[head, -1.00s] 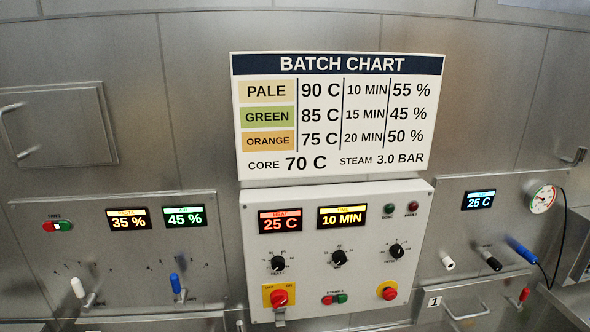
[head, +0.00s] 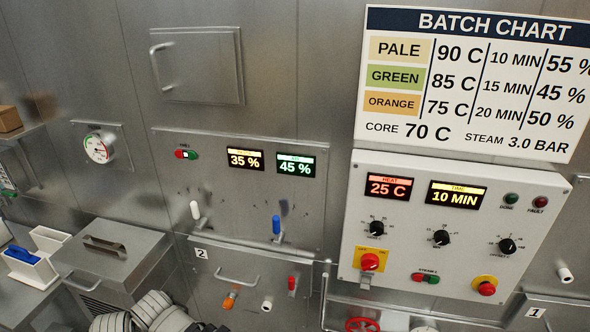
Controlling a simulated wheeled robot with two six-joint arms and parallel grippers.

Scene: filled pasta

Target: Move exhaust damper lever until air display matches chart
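The batch chart (head: 470,85) hangs at the upper right and lists pale 55 %, green 45 % and orange 50 %. The green air display (head: 295,166) reads 45 % on the steel panel at the centre. Below it stands a lever with a blue handle (head: 276,225), roughly upright. A white-handled lever (head: 195,211) stands to its left, under a yellow display (head: 245,159) reading 35 %. The lever labels are too small to read, so I cannot tell which one is marked exhaust damper.
A white control box (head: 450,225) with heat 25 C, time 10 MIN, knobs and red buttons is at right. A dial gauge (head: 100,147) is on the left wall. A steel lidded box (head: 105,250) and a white caddy (head: 35,262) stand at lower left.

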